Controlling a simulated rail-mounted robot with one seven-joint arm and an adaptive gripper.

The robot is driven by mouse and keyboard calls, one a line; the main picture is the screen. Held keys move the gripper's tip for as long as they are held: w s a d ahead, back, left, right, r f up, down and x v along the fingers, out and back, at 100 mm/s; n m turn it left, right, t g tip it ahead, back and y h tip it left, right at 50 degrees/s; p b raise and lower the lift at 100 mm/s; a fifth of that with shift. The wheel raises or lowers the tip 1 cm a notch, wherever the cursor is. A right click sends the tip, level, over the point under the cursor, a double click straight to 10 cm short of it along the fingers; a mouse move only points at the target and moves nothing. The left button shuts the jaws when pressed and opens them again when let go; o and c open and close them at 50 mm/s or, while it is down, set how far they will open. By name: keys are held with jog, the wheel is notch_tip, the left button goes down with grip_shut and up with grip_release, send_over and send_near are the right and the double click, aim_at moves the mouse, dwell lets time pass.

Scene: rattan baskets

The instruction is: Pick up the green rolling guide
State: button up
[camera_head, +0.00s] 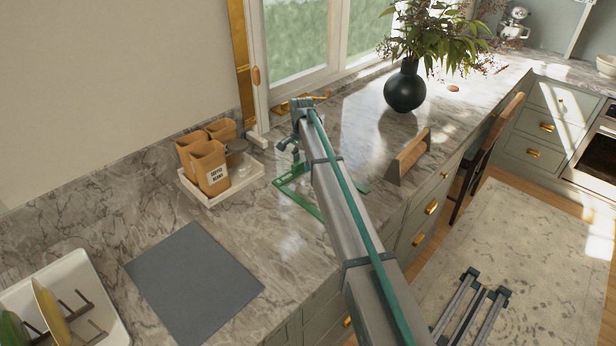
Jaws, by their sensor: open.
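The green rolling guide (303,204) looks like a thin green frame lying flat on the marble counter. My arm crosses over it and hides its middle; its left part and a small piece on the right of the arm show. My gripper (291,160) is at the far end of the arm, over the guide's far left corner. It is small and dark here, open, with nothing visible in it. I cannot tell whether its fingers touch the guide.
A white tray (228,196) with brown coffee bags (209,168) stands left of my gripper. A wooden holder (408,157) stands to the right, and a dark vase (405,88) with plants behind. A grey mat (193,283) and dish rack (112,325) lie front left.

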grip_shut()
jog(key=shift+r, duration=0.15)
